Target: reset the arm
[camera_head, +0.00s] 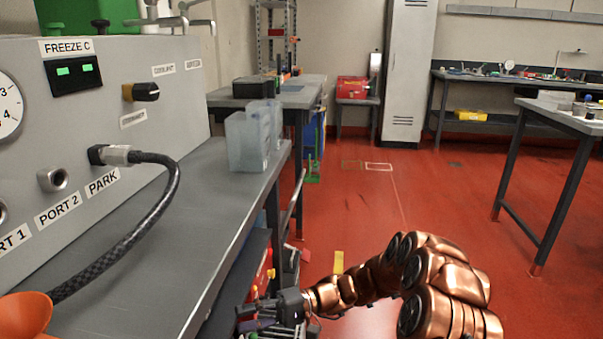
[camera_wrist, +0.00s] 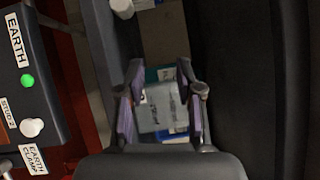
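My copper-coloured arm reaches from the lower right of the head view toward the left. My gripper (camera_head: 268,322) is low beside the front edge of the grey bench (camera_head: 215,215), below its top. The wrist view shows my gripper (camera_wrist: 158,92) with its two purple-padded fingers spread apart. Nothing is held between them. Behind the gap lie a grey-white item and a blue item (camera_wrist: 160,115) on what looks like a lower shelf; they are apart from the fingers as far as I can tell.
A grey panel (camera_head: 110,100) stands on the bench, with a black hose (camera_head: 165,195) plugged in at PARK. Translucent containers (camera_head: 250,140) stand near the bench's far corner. The wrist view shows a dark box labelled EARTH (camera_wrist: 35,85). Red floor (camera_head: 430,190) is clear beyond my arm.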

